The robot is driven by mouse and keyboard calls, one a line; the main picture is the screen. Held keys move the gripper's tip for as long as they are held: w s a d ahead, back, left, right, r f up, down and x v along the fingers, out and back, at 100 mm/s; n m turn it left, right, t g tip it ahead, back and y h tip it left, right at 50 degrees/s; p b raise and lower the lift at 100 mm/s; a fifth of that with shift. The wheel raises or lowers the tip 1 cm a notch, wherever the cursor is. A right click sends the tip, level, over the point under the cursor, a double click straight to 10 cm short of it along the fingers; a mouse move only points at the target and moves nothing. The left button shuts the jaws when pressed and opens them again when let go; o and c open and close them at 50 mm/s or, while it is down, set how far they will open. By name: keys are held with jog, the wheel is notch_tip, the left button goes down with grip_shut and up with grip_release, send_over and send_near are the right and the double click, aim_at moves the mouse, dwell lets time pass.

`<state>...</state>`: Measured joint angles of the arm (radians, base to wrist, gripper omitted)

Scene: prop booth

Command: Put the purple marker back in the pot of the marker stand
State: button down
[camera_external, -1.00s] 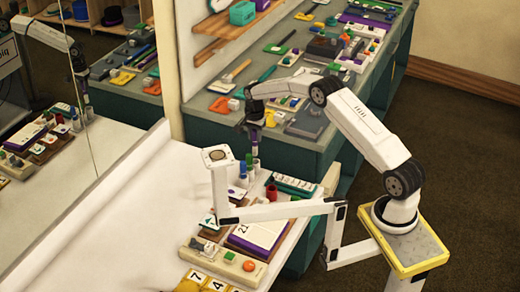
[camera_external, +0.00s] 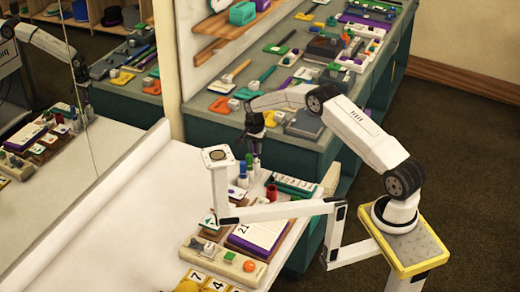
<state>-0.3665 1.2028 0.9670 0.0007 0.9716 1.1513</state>
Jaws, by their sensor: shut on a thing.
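My gripper (camera_external: 256,133) points down over the marker stand at the far right corner of the white table. It is shut on the purple marker (camera_external: 258,147), which hangs upright below the fingers. The marker's lower end is at or just above a pale pot (camera_external: 257,167) of the stand; I cannot tell whether it is inside. Beside it, to the left, stand a green-topped marker (camera_external: 249,159) and a blue-topped marker (camera_external: 242,169) in their own pots.
The white sheet (camera_external: 130,225) is clear.

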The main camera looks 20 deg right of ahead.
dwell(0.3)
jog(key=shift+c, duration=2)
grip_release()
jog(key=shift+r, duration=0.15)
jog(key=shift+r, duration=3.8)
jog(key=shift+d, duration=0.1)
